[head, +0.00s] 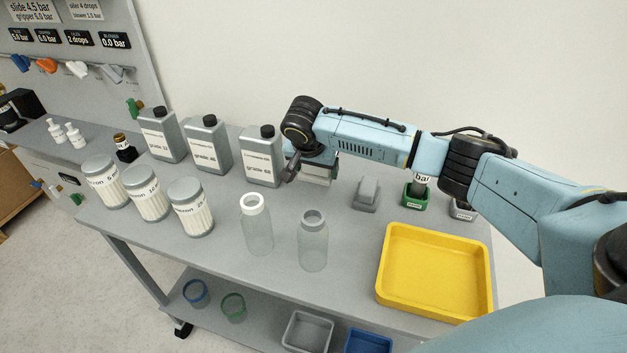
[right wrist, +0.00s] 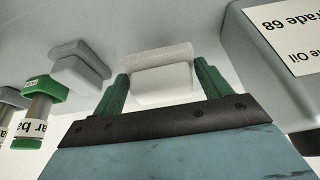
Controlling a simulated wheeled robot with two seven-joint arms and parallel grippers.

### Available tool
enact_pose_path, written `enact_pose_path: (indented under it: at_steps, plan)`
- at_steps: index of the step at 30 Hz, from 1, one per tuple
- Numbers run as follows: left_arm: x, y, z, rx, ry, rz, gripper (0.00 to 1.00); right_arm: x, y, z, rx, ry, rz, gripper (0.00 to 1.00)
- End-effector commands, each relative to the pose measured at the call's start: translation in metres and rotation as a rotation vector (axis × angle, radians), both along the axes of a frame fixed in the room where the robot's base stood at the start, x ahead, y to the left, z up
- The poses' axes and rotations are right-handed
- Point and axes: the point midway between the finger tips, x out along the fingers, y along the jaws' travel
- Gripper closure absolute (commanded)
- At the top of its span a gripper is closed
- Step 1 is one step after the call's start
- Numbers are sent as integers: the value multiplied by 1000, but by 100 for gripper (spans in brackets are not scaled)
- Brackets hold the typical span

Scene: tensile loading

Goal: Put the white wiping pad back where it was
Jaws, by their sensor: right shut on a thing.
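The white wiping pad (head: 318,174) is a small stepped white block at the back of the grey table, right of the "grade 68" bottle. It is partly hidden behind my right gripper in the head view. In the right wrist view the pad (right wrist: 160,88) sits between the two green fingers of my right gripper (right wrist: 162,78), which is shut on it. I cannot tell whether the pad touches the tabletop. A similar stepped grey block (head: 366,192) stands to its right in the head view. My left gripper is not in view.
Grey bottles (head: 261,157) stand close left of my right gripper. A green-based holder (head: 416,195) stands right of the grey block. Two clear bottles (head: 313,242) and a yellow tray (head: 434,270) are nearer the front. Lidded jars (head: 190,207) stand at left.

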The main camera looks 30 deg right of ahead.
Motion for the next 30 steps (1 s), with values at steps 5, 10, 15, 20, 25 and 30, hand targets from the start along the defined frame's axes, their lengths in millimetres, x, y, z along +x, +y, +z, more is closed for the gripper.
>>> enact_pose_path:
  at_steps: [5,10,15,20,25,30]
  plan:
    - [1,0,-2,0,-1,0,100,0,0,-14,0,0,1,45]
    - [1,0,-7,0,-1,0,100,0,0,-38,0,0,1,45]
    - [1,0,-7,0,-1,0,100,0,0,-43,1,-1,0,45]
    - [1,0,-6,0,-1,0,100,0,0,-43,0,0,0,12]
    - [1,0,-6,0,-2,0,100,0,0,-42,0,0,1,2]
    - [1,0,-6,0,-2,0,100,0,0,-42,0,0,1,2]
